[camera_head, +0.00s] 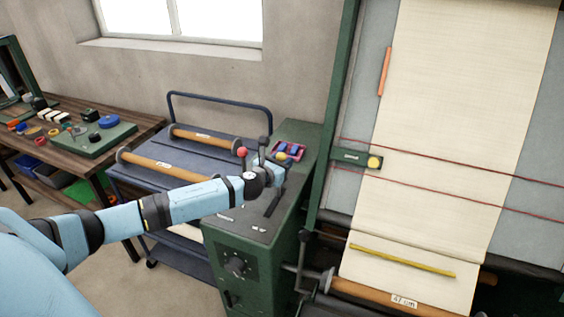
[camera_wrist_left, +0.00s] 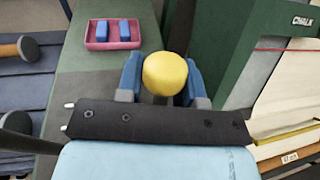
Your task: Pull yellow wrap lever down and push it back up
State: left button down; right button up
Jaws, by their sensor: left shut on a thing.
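The yellow wrap lever's round knob (camera_head: 281,156) is at the far end of the green control console, at my left gripper. In the left wrist view the knob (camera_wrist_left: 165,74) sits between the two blue fingers of my left gripper (camera_wrist_left: 164,82), which is shut on it. A dark shaft shows behind the knob. In the head view my left gripper (camera_head: 276,170) partly hides the lever, so its exact tilt is hard to tell. My right gripper is not in view.
A red-knobbed lever (camera_head: 241,152) stands left of my gripper on the green console (camera_head: 225,240). A pink tray (camera_wrist_left: 110,44) with blue blocks lies behind. The loom with cream cloth (camera_head: 440,120) is right; a cart with rollers (camera_head: 180,170) is left.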

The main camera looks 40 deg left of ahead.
pick_arm(q)
jog(key=c, duration=1)
grip_release()
jog(key=shift+f, duration=0.2)
jog(key=shift+o, duration=1.2)
jog(key=shift+s, duration=0.15)
jog(key=s+r+b, duration=0.1)
jog(key=s+b, duration=0.1)
jog(key=s, duration=1.1)
jog(key=shift+s+d+r, duration=0.15)
jog(key=shift+d+r, duration=0.2)
jog(key=shift+r, duration=0.05)
